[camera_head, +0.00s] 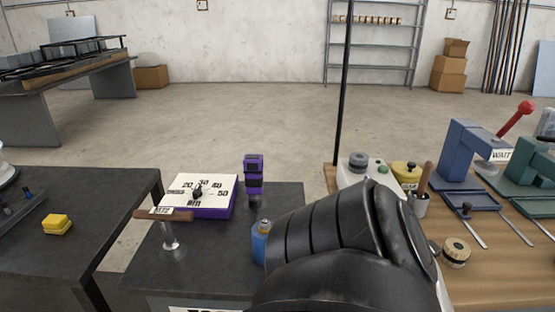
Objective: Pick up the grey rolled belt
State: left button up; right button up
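A small grey round thing (357,159) sits on top of a white box (352,173) on the wooden bench at the right. It may be the grey rolled belt, but it is too small to tell. No other grey roll shows clearly. A large black ribbed arm link of mine fills the lower middle and covers part of both work surfaces. Neither gripper's fingers show.
The wooden bench (500,286) also holds a yellow pot (405,176), a tan roll (456,251) and blue and green presses. A dark table (140,284) holds a purple-sided timer box (204,195), a purple-black device (254,180) and a blue bottle (260,243).

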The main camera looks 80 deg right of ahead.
aim_at(358, 162)
jog(key=u, duration=0.05)
jog(key=k, duration=1.3)
jog(key=z, duration=0.1)
